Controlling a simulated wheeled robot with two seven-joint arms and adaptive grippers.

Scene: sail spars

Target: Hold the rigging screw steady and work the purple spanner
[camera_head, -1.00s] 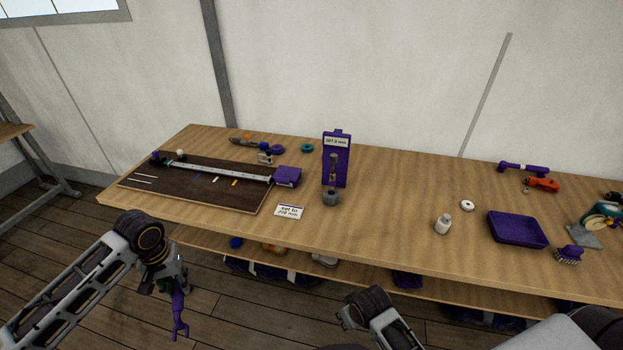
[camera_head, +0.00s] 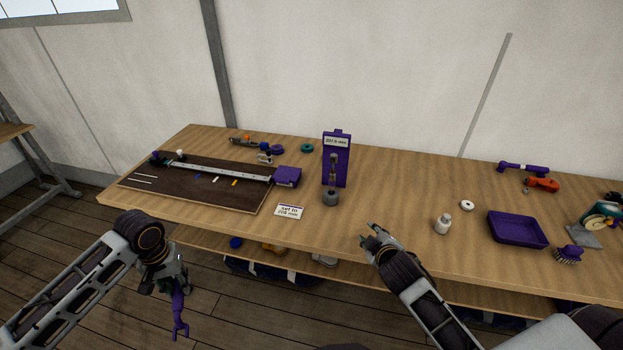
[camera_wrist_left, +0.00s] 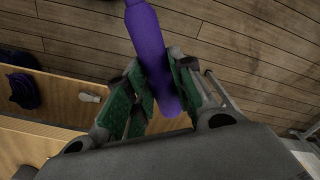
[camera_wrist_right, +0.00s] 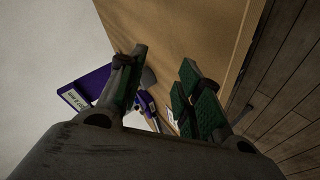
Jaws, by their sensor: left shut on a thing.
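The rigging screw (camera_head: 333,171) stands upright in front of a purple stand (camera_head: 342,160), above a round grey base (camera_head: 331,198). The stand has a small readout at its top. My left gripper (camera_head: 174,284) is shut on the purple spanner (camera_head: 180,315), which hangs down in front of the table over the floor. The spanner (camera_wrist_left: 147,40) also shows between the green pads in the left wrist view. My right gripper (camera_head: 370,232) is open and empty at the table's front edge, right of and nearer than the screw. The stand (camera_wrist_right: 88,88) shows beyond its fingers in the right wrist view.
A card (camera_head: 289,211) reading "set to 208 mm" lies left of the base. A dark board (camera_head: 210,197) with a rail and purple block lies further left. A white bottle (camera_head: 443,224) and purple tray (camera_head: 517,229) are on the right. The tabletop between screw and bottle is clear.

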